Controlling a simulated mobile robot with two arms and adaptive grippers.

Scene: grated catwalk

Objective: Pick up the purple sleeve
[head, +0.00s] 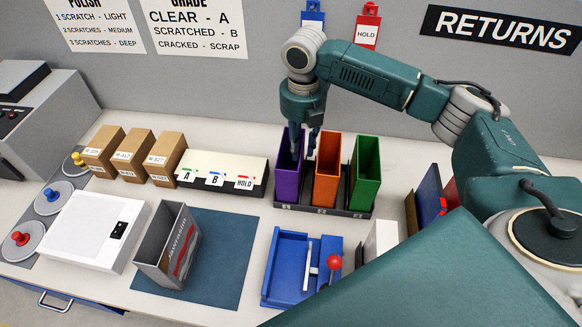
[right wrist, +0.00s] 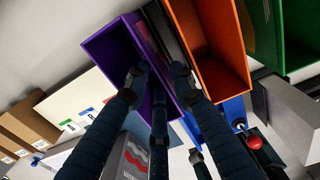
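The purple sleeve (head: 287,178) is a tall, open-topped box standing upright at the left end of a dark rack (head: 343,212). It also shows in the right wrist view (right wrist: 105,48). My right gripper (head: 305,148) points down at the sleeve's top. In the right wrist view its fingertips (right wrist: 158,74) are apart, one over the purple opening and the other on the side toward the orange sleeve (right wrist: 212,55). The sleeve's right wall shows between them. I cannot tell whether they touch it. My left gripper is in neither view.
The orange sleeve and a green sleeve (head: 366,172) stand close on the right in the rack. A white block with labels A, B and HOLD (head: 225,172) is left. A grey sleeve (head: 160,248) stands on a blue mat (head: 235,265). A blue fixture (head: 287,268) is in front.

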